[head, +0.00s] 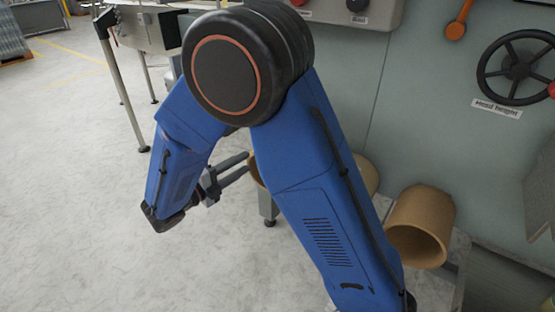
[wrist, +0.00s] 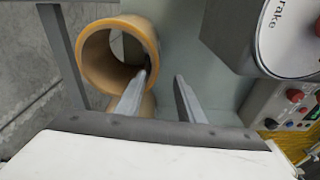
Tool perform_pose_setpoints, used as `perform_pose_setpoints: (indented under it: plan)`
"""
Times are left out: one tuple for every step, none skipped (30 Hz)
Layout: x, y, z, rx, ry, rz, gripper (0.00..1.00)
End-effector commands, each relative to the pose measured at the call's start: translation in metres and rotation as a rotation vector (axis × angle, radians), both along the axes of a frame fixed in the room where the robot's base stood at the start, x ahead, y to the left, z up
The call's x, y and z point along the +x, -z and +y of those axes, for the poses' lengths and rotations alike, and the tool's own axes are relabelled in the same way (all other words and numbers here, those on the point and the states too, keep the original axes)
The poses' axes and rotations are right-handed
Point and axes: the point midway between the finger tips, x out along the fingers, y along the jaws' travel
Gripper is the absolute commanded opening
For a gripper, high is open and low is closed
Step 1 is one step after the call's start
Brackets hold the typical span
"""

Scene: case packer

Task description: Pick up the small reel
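Tan, hollow reels show in the head view: one lies at the right (head: 420,222), one is partly hidden behind my arm (head: 367,175), and a sliver of another (head: 255,168) shows by my fingertips. I cannot tell for sure which is the small reel.
A grey machine wall (head: 420,110) with a handwheel (head: 517,68) stands at the right. A grey box marked "rake" (wrist: 270,38) and a panel with red knobs (wrist: 285,108) are at the right of the wrist view. The floor at left (head: 60,200) is clear.

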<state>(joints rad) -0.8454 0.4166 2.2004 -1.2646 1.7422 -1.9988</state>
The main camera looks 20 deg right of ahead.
Motion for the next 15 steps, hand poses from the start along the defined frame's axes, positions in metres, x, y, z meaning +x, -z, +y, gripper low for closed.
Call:
perform_pose_setpoints:
  plan:
    - [0.004, 0.000, -0.009, 0.000, 0.005, 0.000, 0.35]
    - [0.007, 0.000, -0.014, 0.000, 0.005, 0.000, 0.35]
    - [0.010, 0.000, -0.021, 0.001, 0.005, 0.001, 0.35]
    - [0.012, 0.001, -0.025, 0.001, 0.005, 0.001, 0.35]
    - [0.015, 0.001, -0.030, 0.001, 0.005, 0.001, 0.35]
    - [0.018, 0.000, -0.036, 0.000, 0.005, 0.000, 0.35]
    - [0.021, 0.000, -0.041, 0.001, 0.005, -0.001, 0.35]
    - [0.023, 0.001, -0.045, 0.002, 0.005, 0.000, 0.35]
    - [0.026, 0.001, -0.052, 0.003, 0.005, 0.000, 0.35]
    - [0.029, 0.001, -0.056, 0.003, 0.005, 0.000, 0.35]
    - [0.031, 0.001, -0.060, 0.002, 0.005, 0.000, 0.35]
    - [0.034, 0.001, -0.066, 0.002, 0.006, 0.000, 0.35]
    - [0.036, 0.001, -0.070, 0.002, 0.006, 0.000, 0.35]
    - [0.038, 0.001, -0.074, 0.002, 0.004, 0.000, 0.35]
    - [0.041, 0.001, -0.079, 0.003, 0.005, 0.000, 0.35]
